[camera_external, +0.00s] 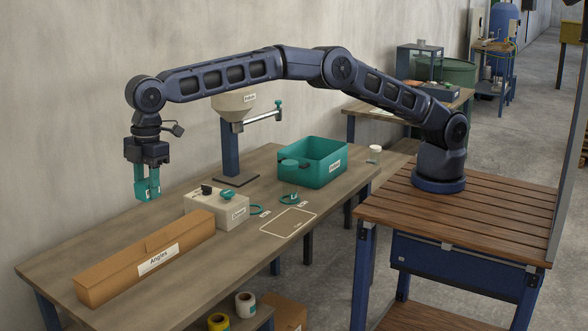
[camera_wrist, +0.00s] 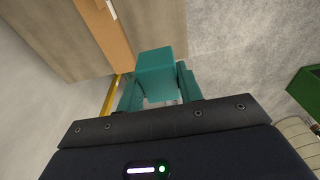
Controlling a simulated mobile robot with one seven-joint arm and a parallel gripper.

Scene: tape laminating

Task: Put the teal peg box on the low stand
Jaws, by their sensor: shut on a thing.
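My gripper (camera_external: 147,191) is shut on a small teal box, which I take to be the teal peg box (camera_external: 152,184), with a pale label on its side. It hangs in the air over the far left of the long table, clear of the tabletop. In the wrist view, the teal peg box (camera_wrist: 156,70) sits between the two teal fingers of my gripper (camera_wrist: 160,92). I cannot make out a low stand for certain in either view.
On the table (camera_external: 120,232) are a long orange-brown box (camera_external: 150,262), a cream box (camera_external: 215,207), a teal bin (camera_external: 312,160) and a hopper on a post (camera_external: 233,104). An outlined rectangle (camera_external: 288,221) is bare. In the wrist view, a green container (camera_wrist: 306,92) is at right.

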